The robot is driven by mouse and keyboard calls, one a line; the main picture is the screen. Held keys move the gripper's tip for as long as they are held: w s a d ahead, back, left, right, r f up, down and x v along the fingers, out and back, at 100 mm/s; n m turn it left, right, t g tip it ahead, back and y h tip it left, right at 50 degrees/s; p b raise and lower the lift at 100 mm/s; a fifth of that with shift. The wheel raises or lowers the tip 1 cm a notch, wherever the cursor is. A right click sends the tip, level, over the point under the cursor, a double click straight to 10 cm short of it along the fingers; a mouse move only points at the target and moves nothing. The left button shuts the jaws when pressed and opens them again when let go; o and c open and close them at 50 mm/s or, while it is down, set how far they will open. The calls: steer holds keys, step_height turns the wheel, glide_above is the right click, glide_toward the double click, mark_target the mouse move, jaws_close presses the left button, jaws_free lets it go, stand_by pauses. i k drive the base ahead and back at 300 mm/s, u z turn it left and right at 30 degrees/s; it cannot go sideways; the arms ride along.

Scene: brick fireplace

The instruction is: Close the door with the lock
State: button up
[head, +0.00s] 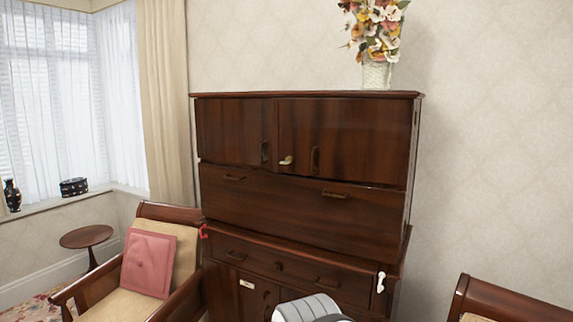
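A dark brown wooden cabinet (300,208) stands against the wall. Its upper part has a left door (228,130) and a right door (365,135), each with a dark handle. A small pale brass-coloured piece (286,160), which looks like a lock or latch, sits near the left edge of the right door. The right door's edge looks slightly uneven with the left door; I cannot tell whether it stands a little open. A white and grey part of my arm (310,309) shows at the bottom edge. My gripper's fingers are not visible.
Below are a wide panel, a drawer (280,266) and lower doors. A small red hook-like piece (203,231) and a white one (381,282) are at the cabinet's sides. Armchairs (180,213) (515,300) flank it. A flower vase (376,75) stands on top.

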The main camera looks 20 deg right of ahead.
mark_target(360, 140)
steer(key=u, duration=0.75)
steer(key=i, duration=1.6)
steer(key=z, duration=1.35)
